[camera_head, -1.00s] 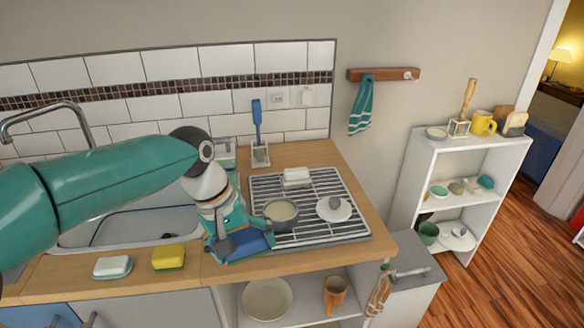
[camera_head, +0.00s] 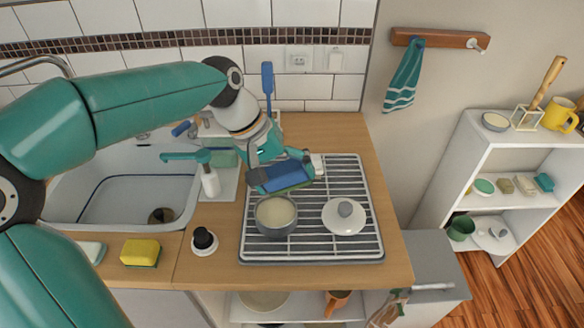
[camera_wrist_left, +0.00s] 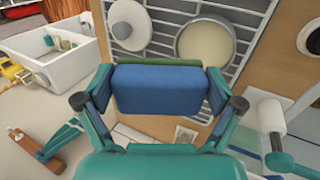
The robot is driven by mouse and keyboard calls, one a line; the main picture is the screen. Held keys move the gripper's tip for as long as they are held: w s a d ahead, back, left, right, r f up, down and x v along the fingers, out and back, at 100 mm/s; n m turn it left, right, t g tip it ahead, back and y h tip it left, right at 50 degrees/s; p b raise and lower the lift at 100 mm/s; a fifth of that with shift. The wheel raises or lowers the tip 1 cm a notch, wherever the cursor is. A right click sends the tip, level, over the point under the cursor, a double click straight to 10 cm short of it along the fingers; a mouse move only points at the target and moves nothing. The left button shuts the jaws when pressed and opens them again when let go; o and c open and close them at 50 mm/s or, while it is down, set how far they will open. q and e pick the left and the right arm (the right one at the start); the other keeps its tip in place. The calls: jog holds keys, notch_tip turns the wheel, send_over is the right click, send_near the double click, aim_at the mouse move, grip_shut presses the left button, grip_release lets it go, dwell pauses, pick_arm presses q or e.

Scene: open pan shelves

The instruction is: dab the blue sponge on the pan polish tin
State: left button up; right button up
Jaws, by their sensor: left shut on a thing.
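My left gripper (camera_head: 282,170) is shut on the blue sponge (camera_head: 286,178), a blue block with a green edge. It holds the sponge over the back left of the drying rack. The sponge (camera_wrist_left: 157,90) fills the middle of the left wrist view, between both fingers. A round grey container with pale cream contents (camera_head: 276,214) stands on the rack, just in front of the sponge and apart from it in the picture. A smaller round tin with a pale top (camera_head: 495,122) is on the white shelf at right. I read no label on either, so I cannot tell which is the polish tin. My right gripper is out of view.
A white lid with a grey knob (camera_head: 344,215) lies on the rack (camera_head: 312,246). A black-topped round item (camera_head: 204,241) and a yellow sponge (camera_head: 141,252) are on the counter at left. A teal-topped pump bottle (camera_head: 210,182) stands by the sink.

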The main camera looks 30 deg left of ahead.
aim_at(294, 217)
pick_arm(q)
jog(key=shift+r, duration=0.1)
jog(key=shift+s+f+b, duration=0.1)
jog(key=shift+f+b, duration=0.5)
jog(key=shift+f, duration=0.15)
notch_tip(294, 217, down, 5)
jog(key=b, duration=0.4)
jog(key=shift+f, duration=0.3)
dwell(0.5)
jog(key=shift+d+f+b, duration=0.1)
jog(key=shift+f+b, duration=0.25)
jog(key=shift+f, duration=0.2)
dwell(1.9)
